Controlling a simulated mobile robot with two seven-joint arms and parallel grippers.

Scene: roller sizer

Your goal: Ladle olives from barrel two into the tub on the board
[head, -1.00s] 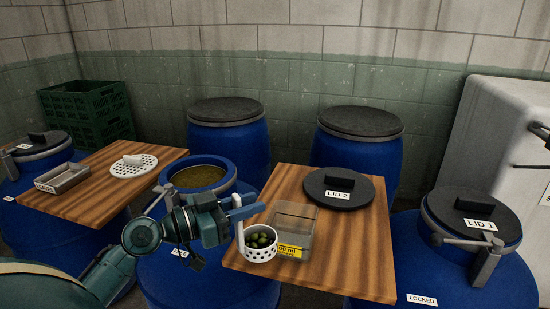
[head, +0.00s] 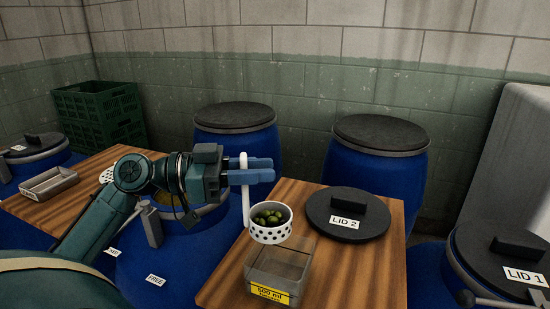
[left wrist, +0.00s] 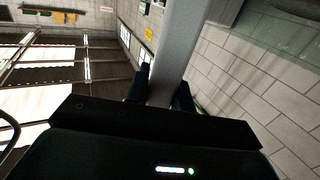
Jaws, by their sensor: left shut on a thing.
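My left gripper (head: 256,172) is shut on the upright white handle of the ladle (head: 269,235). The ladle is a white perforated cup holding several green olives (head: 271,214). It hangs level, overlapping the far edge of the clear tub (head: 278,266) in the head view. The tub, with a yellow 500 ml label, sits on the wooden board (head: 350,272); I see no olives in it. The open barrel (head: 177,249) stands left of the board, partly hidden behind my left arm. In the left wrist view the handle (left wrist: 178,55) runs between the fingers. My right gripper is not in view.
A black lid marked LID 2 (head: 346,214) lies on the board behind the tub. A closed barrel marked LID 1 (head: 508,262) stands at right. Two lidded barrels stand at the back. A metal tray (head: 48,183) rests on the left board. Green crates (head: 100,113) stand far left.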

